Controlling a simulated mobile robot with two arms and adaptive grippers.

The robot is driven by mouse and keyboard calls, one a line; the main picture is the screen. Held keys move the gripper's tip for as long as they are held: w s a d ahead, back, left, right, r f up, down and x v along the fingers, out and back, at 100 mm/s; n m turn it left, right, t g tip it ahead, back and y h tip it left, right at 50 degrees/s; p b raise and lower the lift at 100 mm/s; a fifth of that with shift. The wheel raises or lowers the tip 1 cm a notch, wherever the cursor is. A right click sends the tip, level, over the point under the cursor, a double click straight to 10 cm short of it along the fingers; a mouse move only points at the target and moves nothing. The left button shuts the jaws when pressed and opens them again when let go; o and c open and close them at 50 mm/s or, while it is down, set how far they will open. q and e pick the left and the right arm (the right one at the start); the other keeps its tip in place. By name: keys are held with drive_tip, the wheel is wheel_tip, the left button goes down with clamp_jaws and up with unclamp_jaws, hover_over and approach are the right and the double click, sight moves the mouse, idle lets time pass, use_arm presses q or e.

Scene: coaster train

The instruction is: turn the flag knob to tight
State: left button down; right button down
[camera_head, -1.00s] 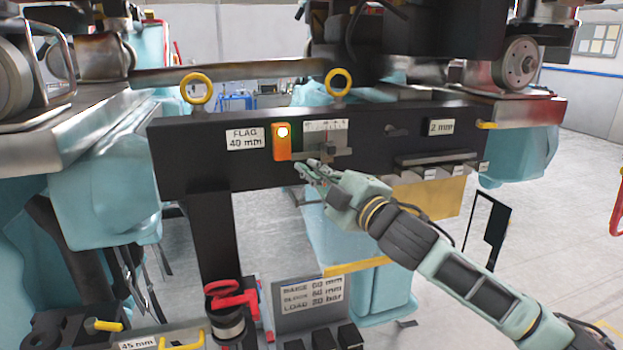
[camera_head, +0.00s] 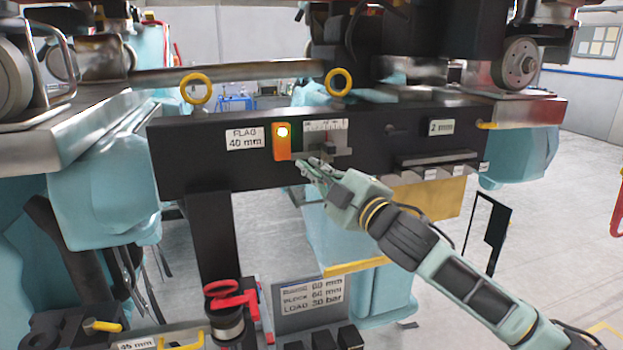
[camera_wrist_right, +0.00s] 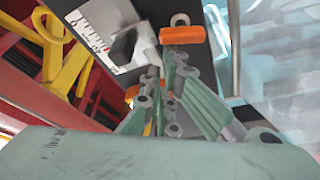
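An orange flag plate (camera_head: 282,148) with a pale round spot stands on the front of the black beam (camera_head: 200,165), right of the label "FLAG 40 mm" (camera_head: 244,138). Right of it are a scale plate (camera_head: 340,130) and a small dark knob (camera_head: 328,147). The wrist view shows the orange plate (camera_wrist_right: 182,35) with a grey ring by it, and the dark knob (camera_wrist_right: 124,47). My right gripper (camera_head: 304,168) is just below these parts, its fingertips close together. Contact and finger gap are unclear. My left gripper is out of view.
Two yellow rings (camera_head: 196,88) (camera_head: 339,82) stand on the beam's top. Grey blocks (camera_head: 437,162) jut from its right side. Below are a red clamp (camera_head: 235,302) and a sign (camera_head: 297,298). Open floor shows at the right.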

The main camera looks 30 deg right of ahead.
drive_tip(key=shift+s+d+r+m+t+h+b, duration=0.15)
drive_tip(key=shift+d+m+t+h+b, duration=0.15)
drive_tip(key=shift+m, duration=0.65)
drive_tip(key=shift+w+d+r+m+t+h+b, duration=0.1)
drive_tip(key=shift+d+m+t+h+b, duration=0.2)
drive_tip(key=shift+m, duration=0.65)
idle(3.4)
